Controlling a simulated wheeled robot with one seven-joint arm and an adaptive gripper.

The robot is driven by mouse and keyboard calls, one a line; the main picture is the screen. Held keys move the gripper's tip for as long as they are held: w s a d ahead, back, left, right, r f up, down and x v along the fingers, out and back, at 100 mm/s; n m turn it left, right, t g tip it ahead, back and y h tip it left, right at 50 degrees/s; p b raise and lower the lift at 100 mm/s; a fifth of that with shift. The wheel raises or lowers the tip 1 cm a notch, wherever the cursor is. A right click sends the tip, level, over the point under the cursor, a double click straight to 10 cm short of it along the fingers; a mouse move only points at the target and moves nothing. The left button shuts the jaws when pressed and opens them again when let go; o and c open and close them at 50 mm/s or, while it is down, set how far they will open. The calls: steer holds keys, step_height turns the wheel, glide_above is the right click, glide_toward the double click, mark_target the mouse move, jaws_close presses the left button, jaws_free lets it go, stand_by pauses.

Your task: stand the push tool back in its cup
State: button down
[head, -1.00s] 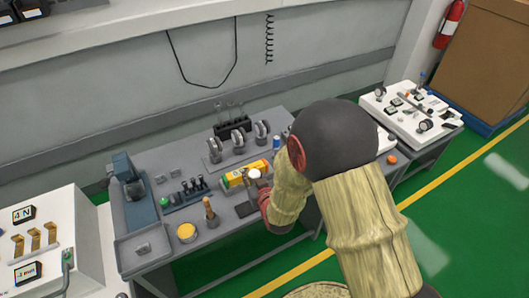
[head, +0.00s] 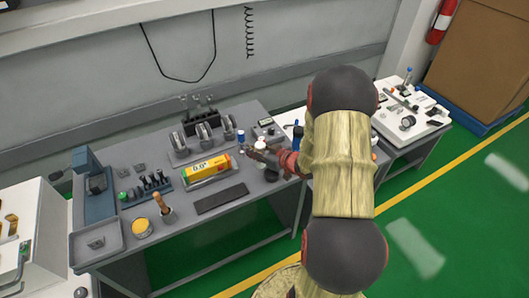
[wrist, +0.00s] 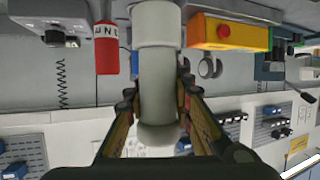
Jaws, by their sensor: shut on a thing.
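My gripper (head: 258,153) is shut on a pale grey shaft with a rounded end, seemingly the push tool (wrist: 158,85). In the wrist view the shaft passes between my fingers and meets a wider white cylinder (wrist: 157,23). I cannot tell whether that cylinder is the cup or part of the tool. In the head view the tool's white top (head: 261,145) shows at my fingers, over the right part of the grey bench (head: 235,192). A wooden-handled tool (head: 161,203) stands upright in a small grey holder (head: 168,215) at the front left.
A yellow and green box (head: 207,167) lies left of my gripper, behind a dark flat pad (head: 220,197). A blue cylinder (head: 241,137) stands close behind my gripper. A red cylinder (wrist: 107,48) shows in the wrist view. A yellow jar (head: 142,227) stands at the front left.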

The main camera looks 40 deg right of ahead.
mark_target(264, 149)
steer(key=s+d, duration=0.1)
steer(key=s+d+f, duration=0.1)
steer(key=d, duration=0.1)
steer(key=shift+s+d, duration=0.25)
steer(key=shift+s, duration=0.1)
steer(key=shift+s+f+b, duration=0.2)
steer(key=shift+f+b, duration=1.35)
steer(key=shift+f, duration=1.5)
steer(key=shift+f, duration=0.2)
steer(key=c, duration=1.4)
jaws_free()
steer(key=shift+o, duration=0.7)
steer(key=o, duration=1)
